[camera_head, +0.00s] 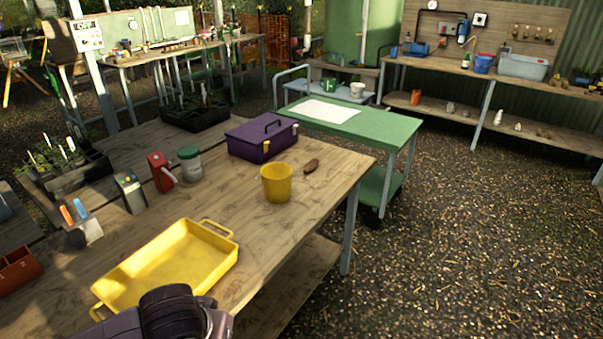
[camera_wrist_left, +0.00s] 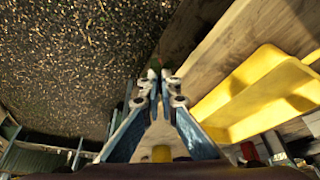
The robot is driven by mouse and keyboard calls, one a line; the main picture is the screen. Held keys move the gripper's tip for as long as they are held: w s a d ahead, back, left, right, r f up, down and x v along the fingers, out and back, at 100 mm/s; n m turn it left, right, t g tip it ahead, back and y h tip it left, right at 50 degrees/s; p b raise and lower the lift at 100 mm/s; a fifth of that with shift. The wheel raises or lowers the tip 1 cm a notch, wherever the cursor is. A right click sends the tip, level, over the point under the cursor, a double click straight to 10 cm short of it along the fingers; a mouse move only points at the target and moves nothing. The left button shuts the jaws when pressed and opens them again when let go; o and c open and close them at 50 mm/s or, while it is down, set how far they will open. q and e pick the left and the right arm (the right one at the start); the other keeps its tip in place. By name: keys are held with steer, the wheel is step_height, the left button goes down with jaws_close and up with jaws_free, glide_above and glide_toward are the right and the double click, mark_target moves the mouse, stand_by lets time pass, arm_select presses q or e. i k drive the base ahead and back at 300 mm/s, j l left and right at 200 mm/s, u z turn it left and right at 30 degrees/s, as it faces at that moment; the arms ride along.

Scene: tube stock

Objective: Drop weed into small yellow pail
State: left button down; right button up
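The small yellow pail (camera_head: 276,184) stands upright on the wooden bench, near its right edge in the head view. A yellow patch, probably the pail, shows low between the fingers in the left wrist view (camera_wrist_left: 162,153). My left gripper (camera_wrist_left: 159,76) has its fingertips almost together. A thin reddish-green strand, which looks like the weed (camera_wrist_left: 159,55), sticks out from between them; most of it is hidden. In the head view only part of my left arm shows at the bottom, over the near end of the yellow tray. My right gripper is in neither view.
The yellow tray (camera_head: 172,266) lies nearer than the pail. A brown lump (camera_head: 311,165) lies beside the pail, and a purple toolbox (camera_head: 262,136) stands behind it. A green-lidded jar (camera_head: 189,164) and a red tin (camera_head: 161,172) stand to its left. Bare bench lies between tray and pail.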

mark_target(269, 195)
steer(key=i+l, duration=1.35)
steer(key=l, duration=0.25)
steer(key=i+l+u, duration=0.15)
steer(key=u, duration=0.25)
steer(key=i+l+u, duration=0.15)
steer(key=l+u, duration=0.15)
steer(key=u, duration=0.15)
steer(key=i+l+u, duration=0.1)
steer(key=l+u, duration=0.3)
steer(key=j, duration=0.1)
